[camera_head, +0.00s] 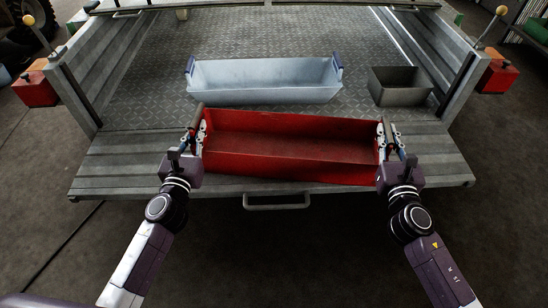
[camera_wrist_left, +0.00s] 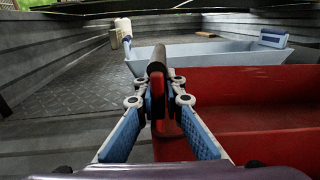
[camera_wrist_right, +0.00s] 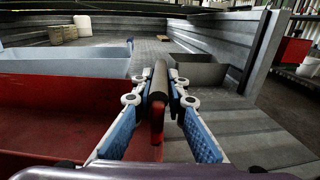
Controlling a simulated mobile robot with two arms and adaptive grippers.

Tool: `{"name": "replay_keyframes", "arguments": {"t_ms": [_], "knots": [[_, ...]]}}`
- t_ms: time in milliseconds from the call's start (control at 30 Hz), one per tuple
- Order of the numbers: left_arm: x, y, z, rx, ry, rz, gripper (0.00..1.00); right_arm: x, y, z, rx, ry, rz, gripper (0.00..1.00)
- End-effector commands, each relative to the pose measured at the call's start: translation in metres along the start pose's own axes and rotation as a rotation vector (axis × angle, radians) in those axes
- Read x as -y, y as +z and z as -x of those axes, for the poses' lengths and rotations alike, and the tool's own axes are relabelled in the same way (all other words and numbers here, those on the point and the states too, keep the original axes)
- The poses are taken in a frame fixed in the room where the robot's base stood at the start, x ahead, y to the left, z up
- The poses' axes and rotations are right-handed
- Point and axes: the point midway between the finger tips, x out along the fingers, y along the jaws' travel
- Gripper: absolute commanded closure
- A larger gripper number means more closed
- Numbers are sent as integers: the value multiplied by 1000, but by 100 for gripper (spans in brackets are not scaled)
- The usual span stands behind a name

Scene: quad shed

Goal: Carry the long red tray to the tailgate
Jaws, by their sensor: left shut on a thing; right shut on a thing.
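The long red tray (camera_head: 290,150) is level and looks empty in the head view, at the tailgate (camera_head: 120,165) end of the metal bed. I cannot tell whether it touches the surface. My left gripper (camera_head: 193,138) is shut on the tray's left end handle, a dark bar that also shows in the left wrist view (camera_wrist_left: 157,62). My right gripper (camera_head: 387,137) is shut on the right end handle, which shows in the right wrist view (camera_wrist_right: 159,80). The red tray wall shows beside the fingers in both wrist views.
A pale blue-white tray (camera_head: 265,80) with blue handles stands just behind the red tray. A dark grey bin (camera_head: 400,87) stands to its right. Ribbed side walls (camera_head: 100,65) flank the bed. A handle (camera_head: 276,203) sticks out at the tailgate's front edge. Free ribbed floor lies at the left.

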Motion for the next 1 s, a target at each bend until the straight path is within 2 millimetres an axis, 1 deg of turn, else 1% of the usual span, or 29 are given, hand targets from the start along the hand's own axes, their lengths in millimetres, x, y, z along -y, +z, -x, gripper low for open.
{"name": "replay_keyframes", "arguments": {"t_ms": [33, 167, 200, 467, 567, 667, 1000], "knots": [[-1, -2, -1, 1, 3, 0, 90, -5, -4, 1, 0, 13, -2, 86], [-1, 0, 0, 1, 2, 0, 76, -4, -1, 1, 0, 10, -2, 72], [-1, 0, 0, 1, 2, 0, 74, -4, -1, 1, 0, 9, -1, 70], [0, -1, 0, 0, 1, 0, 74, -2, -1, 0, 0, 4, 0, 70], [0, -2, 5, -1, 0, 0, 74, -1, -1, 0, 0, 3, 0, 70], [0, -2, 17, -2, 0, -1, 74, -1, -1, 0, 0, 3, 0, 70], [0, -2, 79, -3, 2, 3, 74, -1, -1, 0, 0, 2, 0, 70]]}}
